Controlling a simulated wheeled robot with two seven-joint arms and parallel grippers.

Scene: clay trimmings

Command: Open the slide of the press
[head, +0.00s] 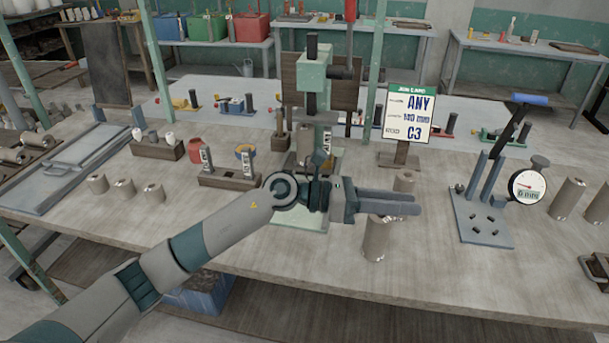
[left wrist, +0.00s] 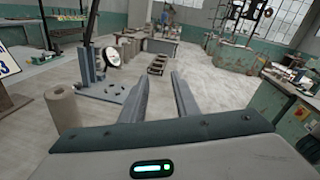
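The green press (head: 314,75) stands upright at the middle of the table in the head view. Its lower part and base are partly hidden behind my left arm, and I cannot tell how its slide stands. My left gripper (head: 390,203) is in front of the press, with its fingers pointing right, above a grey-brown cylinder (head: 376,240). In the left wrist view my left gripper (left wrist: 163,90) has its two fingers apart with nothing between them, so it is open. My right gripper is in neither view.
A job card (head: 408,115) stands right of the press. A blue-handled lever stand (head: 482,215) and a round dial gauge (head: 527,187) are further right. A wooden rack (head: 228,181) and several cylinders stand left.

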